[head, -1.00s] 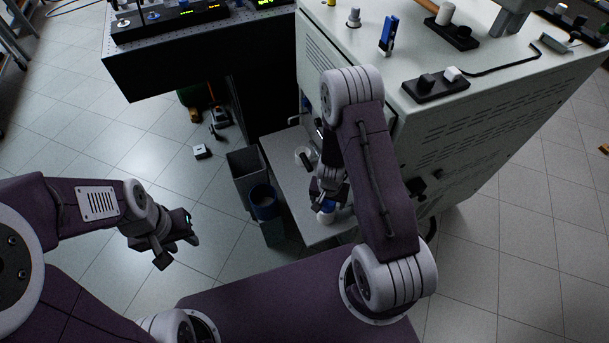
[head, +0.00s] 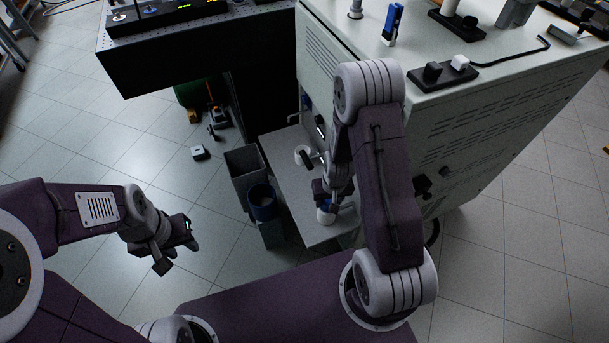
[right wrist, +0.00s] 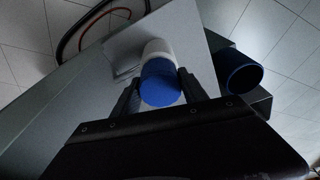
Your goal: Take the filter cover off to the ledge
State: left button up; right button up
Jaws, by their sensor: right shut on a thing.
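A blue cap (right wrist: 161,84) sits between the two fingers of my right gripper (right wrist: 158,92), which is shut on it. A white round part (right wrist: 156,48) shows just beyond the blue, over the grey ledge (right wrist: 193,22). I cannot tell whether the two are joined or whether the white part touches the ledge. In the head view the white part (head: 325,217) shows below my right gripper (head: 327,200), over the near part of the ledge (head: 303,228). My left gripper (head: 178,257) is open and empty over the floor, far from the ledge.
A white round piece (head: 302,154) and a dark handle-like part (head: 312,158) are farther back by the ledge. The pale cabinet (head: 480,130) stands to the right. A grey bin (head: 245,172) and a blue bin (head: 263,203) stand left of the ledge.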

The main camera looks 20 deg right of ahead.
jog(key=shift+s, duration=0.1)
jog(key=shift+f+n, duration=0.1)
jog(key=shift+n, duration=0.5)
jog(key=r+n+p, duration=0.1)
jog(key=n+p, duration=0.1)
jog(key=p, duration=0.1)
jog(key=shift+y+p, duration=0.3)
grip_shut()
jog(key=shift+f+n+p, duration=0.1)
jog(key=shift+n+p, duration=0.25)
jog(key=shift+n, duration=0.15)
jog(key=shift+a+f+n, duration=0.1)
jog(key=shift+f+n, duration=0.1)
jog(key=shift+n, duration=0.1)
jog(key=shift+r, duration=0.1)
